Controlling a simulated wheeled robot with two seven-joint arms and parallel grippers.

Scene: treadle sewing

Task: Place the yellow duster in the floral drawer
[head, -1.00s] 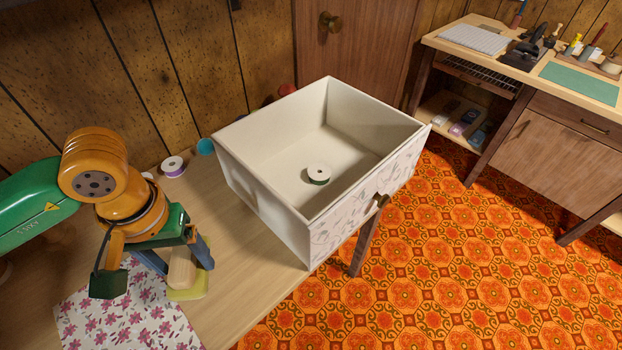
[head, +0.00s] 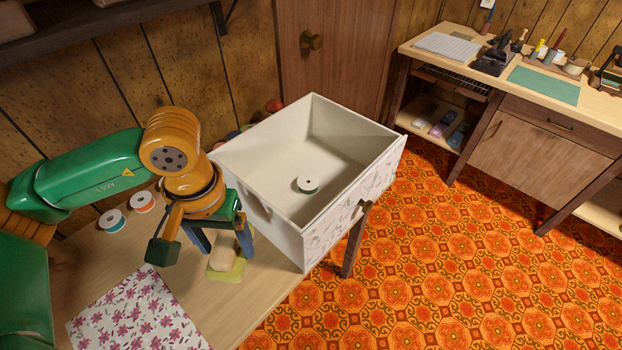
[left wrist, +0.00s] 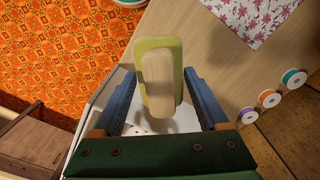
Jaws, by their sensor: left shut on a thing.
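The yellow duster (head: 226,266) is a yellow-green pad with a pale wooden handle. My left gripper (head: 222,248) points down and is shut on its handle, over the wooden table just left of the drawer. The duster also shows in the left wrist view (left wrist: 158,75), between the blue fingers. How high it hangs is hard to tell. The floral drawer (head: 342,221) is an open-topped white box with a floral front and a knob, standing at the table's right end. A thread spool (head: 307,184) lies on its floor; the rest of the inside is clear. My right gripper is out of view.
A floral cloth (head: 138,314) lies on the table (head: 265,285) at the front left. Spools (head: 112,220) stand behind it near the wall. The drawer's raised near-left wall is close to my left gripper. A side bench (head: 540,130) stands far right.

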